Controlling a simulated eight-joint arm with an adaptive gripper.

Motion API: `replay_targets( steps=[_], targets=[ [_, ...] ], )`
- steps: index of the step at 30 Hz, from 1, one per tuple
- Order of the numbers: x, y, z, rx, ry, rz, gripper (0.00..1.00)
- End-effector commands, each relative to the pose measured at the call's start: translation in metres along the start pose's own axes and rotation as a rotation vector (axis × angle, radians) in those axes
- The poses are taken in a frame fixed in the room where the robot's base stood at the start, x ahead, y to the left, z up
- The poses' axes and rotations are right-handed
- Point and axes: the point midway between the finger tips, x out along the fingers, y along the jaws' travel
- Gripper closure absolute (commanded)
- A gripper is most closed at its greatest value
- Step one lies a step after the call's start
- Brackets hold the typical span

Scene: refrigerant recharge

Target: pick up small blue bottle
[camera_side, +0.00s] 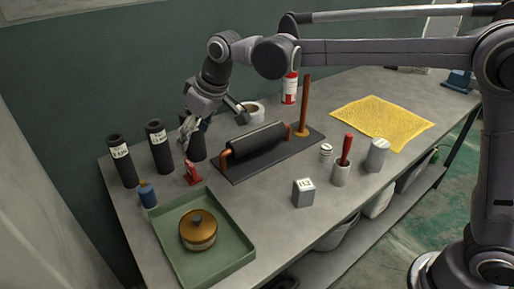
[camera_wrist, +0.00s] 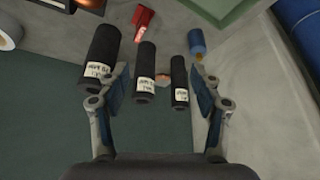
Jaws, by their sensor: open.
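The small blue bottle (camera_side: 147,194) stands on the table at the left, behind the tray and in front of the black cylinders. It also shows in the wrist view (camera_wrist: 197,42), near the top right of centre, beyond the fingertips. My gripper (camera_side: 187,128) is over the back left of the table, close to the rightmost black cylinder, with the bottle to its lower left. In the wrist view my gripper (camera_wrist: 165,92) has its two fingers spread wide with nothing held between them.
Several black labelled cylinders (camera_side: 160,148) stand beside my gripper. A red item (camera_side: 192,174) stands near the bottle. A green tray (camera_side: 235,262) holds a brass pot (camera_side: 198,230). A dark plate with a roller (camera_side: 255,143) lies right. A yellow cloth (camera_side: 385,122) lies farther right.

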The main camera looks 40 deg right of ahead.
Motion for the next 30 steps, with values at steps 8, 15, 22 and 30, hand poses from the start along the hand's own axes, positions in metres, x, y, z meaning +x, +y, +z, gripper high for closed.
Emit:
replay_targets(
  steps=[8, 15, 22, 30],
  targets=[
    [0.066, -0.063, -0.042, -0.106, -0.039, -0.050, 0.35],
    [0.092, -0.089, -0.050, -0.145, -0.055, -0.067, 0.35],
    [0.120, -0.092, -0.049, -0.147, -0.056, -0.068, 0.35],
    [0.147, -0.093, -0.047, -0.146, -0.055, -0.068, 0.35]
  ],
)
